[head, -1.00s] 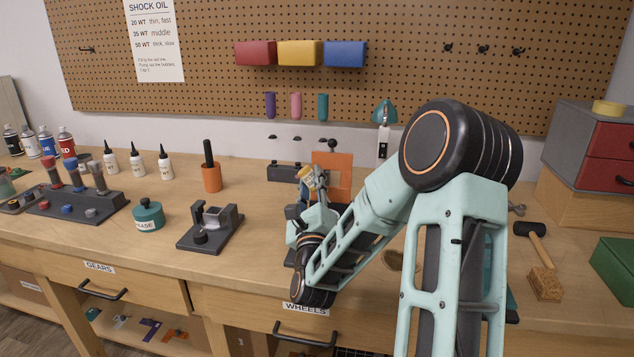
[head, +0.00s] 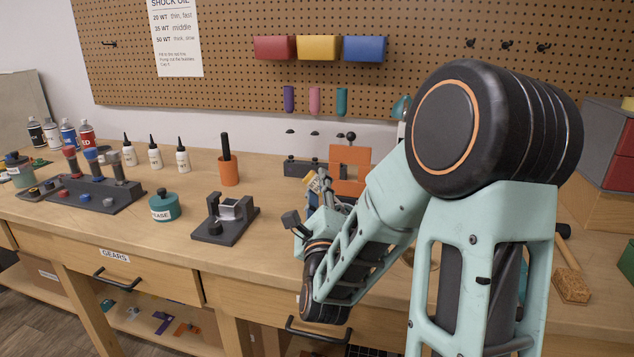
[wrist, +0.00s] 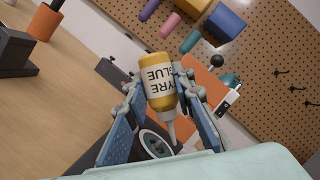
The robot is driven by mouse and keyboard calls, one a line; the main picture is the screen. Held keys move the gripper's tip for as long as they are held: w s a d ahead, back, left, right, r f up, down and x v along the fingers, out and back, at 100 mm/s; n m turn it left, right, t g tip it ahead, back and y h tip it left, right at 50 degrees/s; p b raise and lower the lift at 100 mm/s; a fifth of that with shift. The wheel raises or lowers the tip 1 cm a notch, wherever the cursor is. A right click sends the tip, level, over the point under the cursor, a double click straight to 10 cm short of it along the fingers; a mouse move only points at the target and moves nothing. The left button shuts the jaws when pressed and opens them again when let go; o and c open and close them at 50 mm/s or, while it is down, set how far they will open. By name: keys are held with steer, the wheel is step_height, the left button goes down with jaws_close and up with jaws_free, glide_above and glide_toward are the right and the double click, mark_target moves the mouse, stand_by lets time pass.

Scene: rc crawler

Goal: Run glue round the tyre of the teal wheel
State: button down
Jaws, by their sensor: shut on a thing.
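In the wrist view my gripper (wrist: 159,88) is shut on a yellow bottle labelled TYRE GLUE (wrist: 157,72). The bottle's pale nozzle points down the picture. A wheel with a dark tyre and a teal hub (wrist: 157,144) shows just below the nozzle, between the fingers. Its lower part is hidden by my gripper's body. I cannot tell whether the nozzle tip touches the tyre. In the head view my gripper (head: 322,195) is low over the bench, in front of an orange stand (head: 349,158). My arm hides the wheel there.
A dark fixture with a metal block (head: 226,218) stands left of my gripper. An orange cup with a black handle (head: 229,168), a teal grease pot (head: 164,206) and several white bottles (head: 155,155) stand further left. A cork block (head: 571,287) lies at right. Bench between fixture and gripper is clear.

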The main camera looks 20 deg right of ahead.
steer(key=n, duration=0.2)
steer(key=a+n+g+y+p, duration=0.1)
steer(key=n, duration=0.1)
steer(key=w+n+y+p, duration=0.1)
steer(key=n, duration=0.2)
steer(key=shift+a+f+g, duration=0.25)
steer(key=shift+g, duration=0.15)
steer(key=shift+n+p, duration=0.65)
steer(key=shift+n, duration=0.05)
steer(key=n, duration=0.1)
steer(key=n+g+p, duration=0.1)
steer(key=d+n+g+p, duration=0.1)
steer(key=shift+s+f+n, duration=0.2)
steer(key=shift+s+n, duration=0.15)
steer(key=shift+n, duration=0.05)
steer(key=n, duration=0.1)
steer(key=n+g+p, duration=0.1)
steer(key=n+p, duration=0.1)
steer(key=shift+s+d+f+g+h, duration=0.15)
steer(key=shift+s+d+g+h, duration=0.15)
steer(key=shift+d+g, duration=0.1)
steer(key=shift+d+f+n+p, duration=0.15)
steer(key=shift+n+p, duration=0.15)
